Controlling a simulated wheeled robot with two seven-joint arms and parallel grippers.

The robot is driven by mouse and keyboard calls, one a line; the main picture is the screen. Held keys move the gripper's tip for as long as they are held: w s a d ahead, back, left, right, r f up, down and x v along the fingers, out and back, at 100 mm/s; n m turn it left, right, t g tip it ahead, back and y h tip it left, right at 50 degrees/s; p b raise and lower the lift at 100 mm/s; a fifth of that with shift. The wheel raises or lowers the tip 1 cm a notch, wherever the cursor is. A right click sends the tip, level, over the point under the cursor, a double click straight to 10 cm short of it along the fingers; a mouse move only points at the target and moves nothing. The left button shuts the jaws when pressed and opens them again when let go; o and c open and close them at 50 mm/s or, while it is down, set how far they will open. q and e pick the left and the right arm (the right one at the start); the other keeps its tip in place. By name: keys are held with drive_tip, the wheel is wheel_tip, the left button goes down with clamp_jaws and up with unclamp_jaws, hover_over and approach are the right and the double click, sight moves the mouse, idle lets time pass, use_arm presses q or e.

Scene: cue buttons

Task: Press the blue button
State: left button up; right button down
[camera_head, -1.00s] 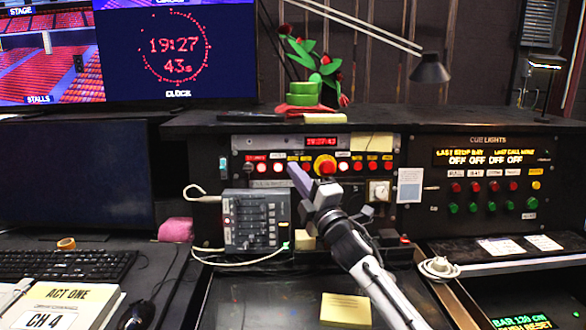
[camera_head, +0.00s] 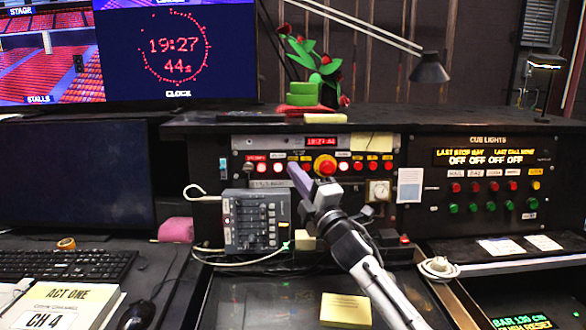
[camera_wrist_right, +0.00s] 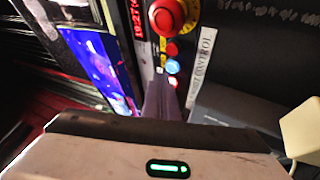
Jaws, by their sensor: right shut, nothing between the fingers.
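A small blue-lit button (camera_wrist_right: 173,66) shows in the right wrist view, in a line with red buttons beneath the large red knob. I cannot make it out in the head view, where my gripper covers part of the row. My right gripper (camera_head: 299,178) is shut and empty, its tip just in front of the button row, left of the large red knob (camera_head: 325,165). In the right wrist view its fingers (camera_wrist_right: 160,98) point toward the buttons just below the blue one; I cannot tell whether they touch. My left gripper is not in view.
A grey fader box (camera_head: 250,220) with a cable stands left of my right gripper. A cue-lights panel (camera_head: 490,185) with red and green buttons is to the right. A yellow notepad (camera_head: 345,309) lies in front, and a desk lamp (camera_head: 430,70) hangs behind.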

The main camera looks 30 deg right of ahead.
drive_tip(key=shift+w, duration=0.1)
drive_tip(key=shift+w+d, duration=0.2)
drive_tip(key=shift+w, duration=0.05)
drive_tip(key=shift+w+d+f+b, duration=0.1)
drive_tip(key=shift+w+d+b, duration=0.15)
drive_tip(key=shift+w+b, duration=0.1)
idle(0.7)
idle(0.4)
drive_tip(key=shift+s+a+p, duration=0.45)
drive_tip(key=shift+s, duration=0.25)
drive_tip(key=s+a, duration=0.1)
drive_tip(key=s+p, duration=0.1)
drive_tip(key=s+a+r+p, duration=0.1)
drive_tip(key=s, duration=0.1)
drive_tip(key=shift+s+a, duration=0.1)
drive_tip(key=shift+a, duration=0.2)
